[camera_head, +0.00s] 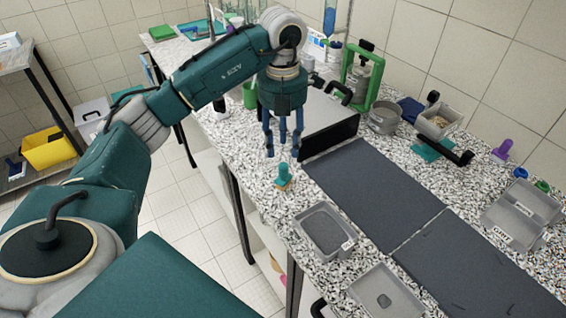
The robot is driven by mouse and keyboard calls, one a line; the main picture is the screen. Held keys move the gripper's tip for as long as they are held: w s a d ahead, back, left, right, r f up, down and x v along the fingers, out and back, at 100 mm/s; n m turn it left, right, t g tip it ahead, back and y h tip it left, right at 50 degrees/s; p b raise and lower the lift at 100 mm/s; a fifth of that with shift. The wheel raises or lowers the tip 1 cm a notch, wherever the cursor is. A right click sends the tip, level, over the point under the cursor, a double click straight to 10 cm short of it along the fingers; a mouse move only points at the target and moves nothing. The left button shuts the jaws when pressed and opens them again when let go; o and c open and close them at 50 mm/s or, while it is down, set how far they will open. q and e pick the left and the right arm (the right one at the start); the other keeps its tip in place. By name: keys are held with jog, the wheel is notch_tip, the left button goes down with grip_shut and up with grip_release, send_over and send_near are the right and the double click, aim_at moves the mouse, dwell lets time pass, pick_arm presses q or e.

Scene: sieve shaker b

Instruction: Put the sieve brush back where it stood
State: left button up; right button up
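The sieve brush (283,174), with a teal handle and a tan base, stands upright on the speckled counter near its front edge. My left gripper (284,152) points down, its blue fingers spread apart and nothing between them. In the picture its fingertips are just above the brush, with a gap between them. I cannot tell exactly how far behind or above the brush they are. My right gripper is not in view.
Dark mats (375,190) cover the counter's middle. A grey tray (325,231) with dark contents and another tray (385,292) with a small lump lie near the front. A black-fronted box (331,136) stands beside my gripper. A green-framed device (361,75) stands behind.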

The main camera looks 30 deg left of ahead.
pick_arm(q)
notch_tip(320, 180, up, 4)
jog(key=shift+f, duration=0.1)
dwell(0.6)
